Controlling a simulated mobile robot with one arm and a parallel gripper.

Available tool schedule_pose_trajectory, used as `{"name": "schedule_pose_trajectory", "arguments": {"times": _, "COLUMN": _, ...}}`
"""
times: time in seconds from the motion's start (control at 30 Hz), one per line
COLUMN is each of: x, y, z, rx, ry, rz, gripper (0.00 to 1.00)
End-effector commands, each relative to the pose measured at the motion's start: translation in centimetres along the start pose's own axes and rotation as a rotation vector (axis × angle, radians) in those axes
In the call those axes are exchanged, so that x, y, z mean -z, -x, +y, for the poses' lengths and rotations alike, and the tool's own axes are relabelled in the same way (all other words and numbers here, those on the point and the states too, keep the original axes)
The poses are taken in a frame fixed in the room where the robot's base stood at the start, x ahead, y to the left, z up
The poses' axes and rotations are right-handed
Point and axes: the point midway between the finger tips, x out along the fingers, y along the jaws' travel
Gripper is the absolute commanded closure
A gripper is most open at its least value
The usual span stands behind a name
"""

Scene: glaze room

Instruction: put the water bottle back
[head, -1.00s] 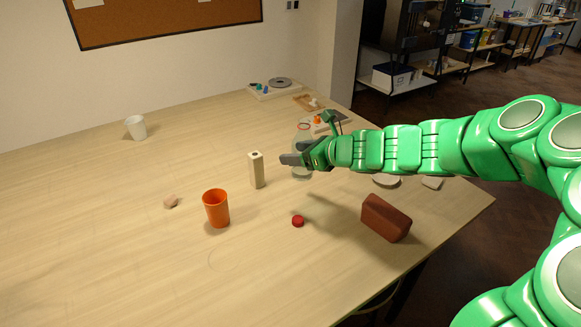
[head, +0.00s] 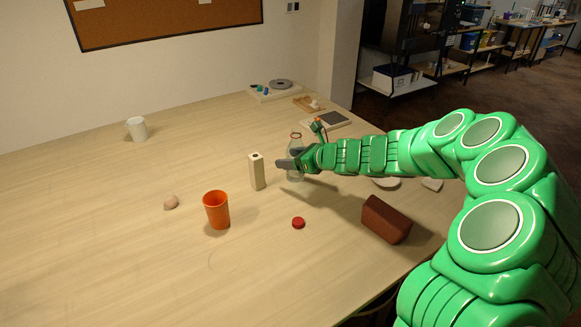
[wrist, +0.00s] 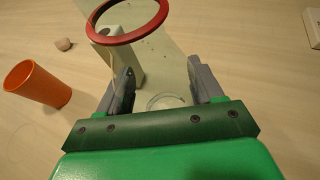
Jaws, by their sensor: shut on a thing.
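The water bottle (head: 294,147) is clear, with a red ring at its open top. It stands upright between the fingers of my gripper (head: 287,165), which is shut on its body. In the wrist view, the bottle's red rim (wrist: 128,37) is close to the camera, and the see-through body runs down between the two fingers of my gripper (wrist: 163,78). I cannot tell whether its base touches the table. A small red cap (head: 298,223) lies apart on the table, nearer the front.
A cream upright block (head: 257,171) stands just left of the bottle. An orange cup (head: 216,210), a pinkish lump (head: 171,202), a white cup (head: 137,129) and a brown block (head: 386,219) stand on the table (head: 90,240). A faint ring marks the bare front area (head: 224,258).

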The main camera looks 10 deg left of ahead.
Motion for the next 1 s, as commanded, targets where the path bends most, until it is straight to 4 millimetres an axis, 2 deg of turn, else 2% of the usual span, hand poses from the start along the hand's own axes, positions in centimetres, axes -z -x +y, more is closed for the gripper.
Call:
{"name": "schedule_pose_trajectory", "arguments": {"times": 0.27, "x": 0.6, "y": -0.9, "z": -0.4, "rx": -0.001, "ry": 0.001, "rz": 0.0, "gripper": 0.72}}
{"name": "schedule_pose_trajectory", "arguments": {"times": 0.5, "x": 3.1, "y": -1.9, "z": -0.4, "rx": -0.001, "ry": 0.0, "rz": -0.002, "gripper": 0.72}}
{"name": "schedule_pose_trajectory", "arguments": {"times": 0.9, "x": 3.5, "y": -2.0, "z": -0.4, "rx": 0.0, "ry": 0.002, "rz": -0.002, "gripper": 0.72}}
{"name": "schedule_pose_trajectory", "arguments": {"times": 0.93, "x": 3.5, "y": -2.0, "z": -0.4, "rx": 0.0, "ry": 0.002, "rz": -0.001, "gripper": 0.31}}
{"name": "schedule_pose_trajectory", "arguments": {"times": 1.0, "x": 3.5, "y": -2.0, "z": -0.4, "rx": 0.0, "ry": 0.002, "rz": -0.001, "gripper": 0.2}}
